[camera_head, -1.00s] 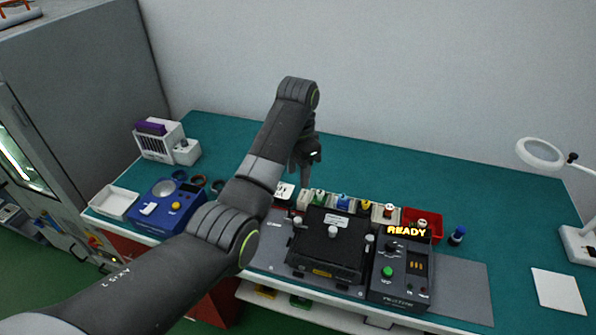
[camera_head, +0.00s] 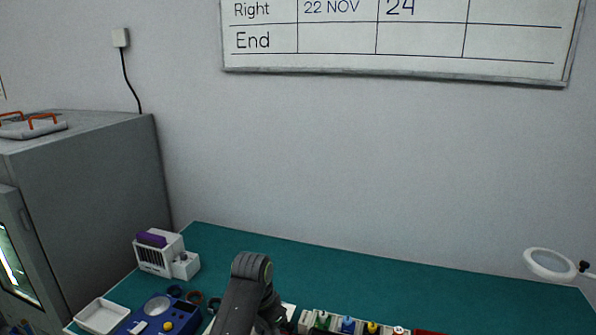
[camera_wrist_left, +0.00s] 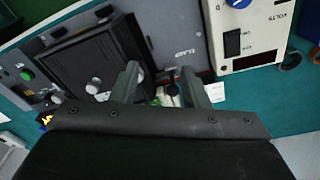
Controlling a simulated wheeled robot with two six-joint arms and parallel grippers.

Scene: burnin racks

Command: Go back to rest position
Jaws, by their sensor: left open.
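My left arm (camera_head: 240,300) rises from the bottom edge of the head view, over the teal bench. Its gripper hangs at the lower edge there, dark and partly cut off. In the left wrist view the left gripper (camera_wrist_left: 160,82) has its two fingers apart, with nothing held between them. Beyond the fingers lie a grey panel (camera_wrist_left: 178,45) and a black fixture (camera_wrist_left: 85,65). My right gripper is in neither current view.
The teal bench (camera_head: 350,270) is clear along the back wall. A white rack with a purple top (camera_head: 160,254), a white tray (camera_head: 102,316) and a blue device (camera_head: 150,322) stand left. A magnifier lamp (camera_head: 550,263) stands right. A grey cabinet (camera_head: 95,200) borders the bench.

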